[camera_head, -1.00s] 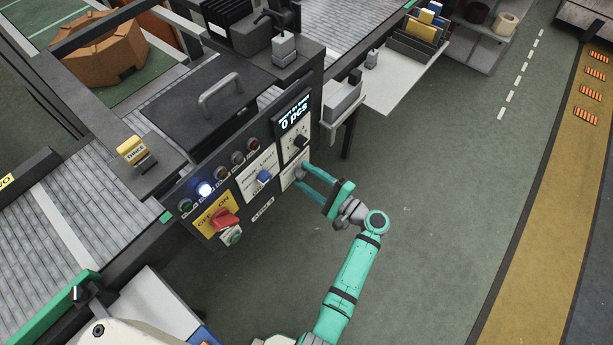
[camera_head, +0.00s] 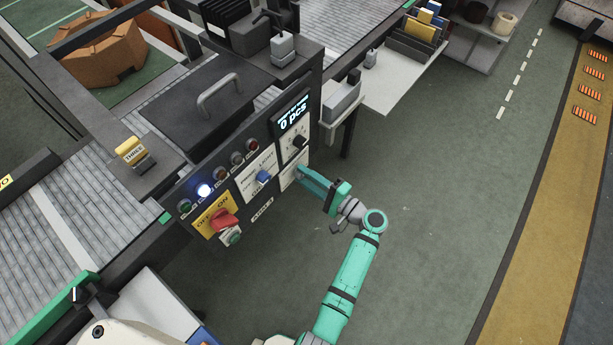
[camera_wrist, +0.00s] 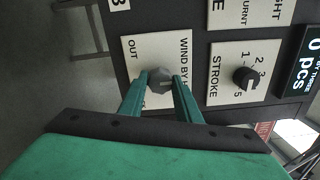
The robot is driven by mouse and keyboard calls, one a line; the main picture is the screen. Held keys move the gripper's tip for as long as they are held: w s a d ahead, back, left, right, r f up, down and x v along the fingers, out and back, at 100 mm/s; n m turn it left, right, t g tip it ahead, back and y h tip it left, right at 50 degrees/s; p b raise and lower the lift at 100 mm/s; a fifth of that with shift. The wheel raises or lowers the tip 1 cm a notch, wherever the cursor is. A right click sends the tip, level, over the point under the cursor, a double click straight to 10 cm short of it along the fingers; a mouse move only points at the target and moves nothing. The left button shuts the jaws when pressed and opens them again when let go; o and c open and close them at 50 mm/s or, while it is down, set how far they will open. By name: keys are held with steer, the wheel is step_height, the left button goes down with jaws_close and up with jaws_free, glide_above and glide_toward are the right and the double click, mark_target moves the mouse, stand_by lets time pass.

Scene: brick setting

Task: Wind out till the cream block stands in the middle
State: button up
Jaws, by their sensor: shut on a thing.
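My gripper (camera_head: 306,180) is at the lower right of the control panel, its green fingers reaching to the panel face. In the wrist view my gripper (camera_wrist: 160,88) is shut on a grey faceted knob (camera_wrist: 159,80). The knob sits on a white plate (camera_wrist: 146,57) lettered "OUT" and "WIND BY", the rest of the lettering being hidden. In the head view the fingers cover the knob. I cannot make out a cream block for certain in either view.
A black stroke dial (camera_wrist: 246,78) is beside the plate. The panel also has a display (camera_head: 293,115) reading "0 pcs", a blue switch (camera_head: 263,177), a red switch (camera_head: 225,218) and a lit white lamp (camera_head: 204,190). The floor to the right is clear.

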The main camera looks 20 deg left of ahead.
steer(key=shift+s+n, duration=0.1)
steer(key=shift+n, duration=0.8)
steer(key=o, duration=1.1)
steer(key=shift+c, duration=0.2)
steer(key=shift+d, duration=0.1)
steer(key=shift+d, duration=0.3)
steer(key=v, duration=1)
